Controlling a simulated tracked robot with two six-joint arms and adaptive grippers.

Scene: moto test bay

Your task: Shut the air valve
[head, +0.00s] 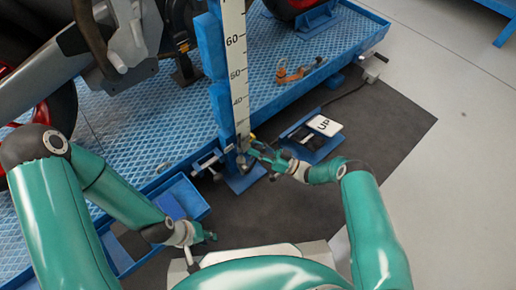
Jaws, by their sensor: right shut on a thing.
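The air valve (243,160) appears to be the small grey metal fitting at the foot of the blue post with the white ruler scale. A small yellowish part shows just above it. My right gripper (256,151) reaches in from the right and is shut on the valve's handle. The fingers hide most of the handle, so its angle cannot be read. My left gripper (207,238) hangs low at the left, apart from the valve, beside a blue tray. It is too small to tell whether its fingers are open or shut.
The ruler post (238,75) stands at the edge of the blue tread platform (160,110), which carries a motorcycle. An orange-brown tool (295,73) lies on the platform. Dark mat (390,125) is clear at right.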

